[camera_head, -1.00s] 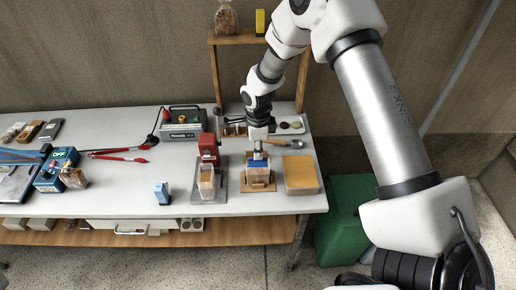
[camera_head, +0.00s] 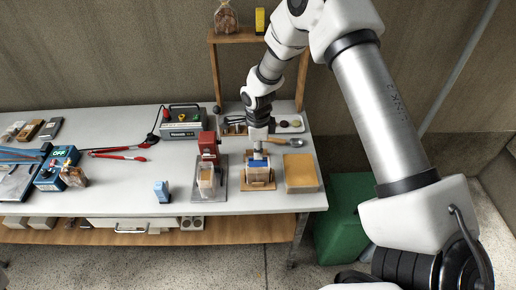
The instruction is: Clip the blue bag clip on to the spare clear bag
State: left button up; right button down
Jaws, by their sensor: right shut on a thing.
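My right gripper (camera_head: 257,152) points down near the right end of the table, shut on the blue bag clip (camera_head: 257,163). The clip is at the top of a clear bag (camera_head: 258,174) that stands on a brown wooden stand (camera_head: 259,186). Whether the clip's jaws are around the bag's neck is too small to tell. Another clear bag with brown contents (camera_head: 207,181) stands to the left, in front of a red device (camera_head: 208,147). My left gripper is not in view.
A tan block (camera_head: 300,173) is close on the right of the stand. A light blue object (camera_head: 162,191) stands near the front edge. Behind are a spoon (camera_head: 295,142), a white tray (camera_head: 291,124) and a grey-green powered box (camera_head: 182,126). The table (camera_head: 120,195) is clear at its middle front.

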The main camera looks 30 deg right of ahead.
jog(key=shift+f, duration=0.3)
jog(key=shift+f, duration=0.15)
jog(key=shift+f+b, duration=0.35)
jog(key=shift+f, duration=0.25)
jog(key=shift+p, duration=0.3)
dwell(0.3)
jog(key=c, duration=1.5)
grip_release()
jog(key=shift+c, duration=0.2)
jog(key=o, duration=0.4)
jog(key=o, duration=0.5)
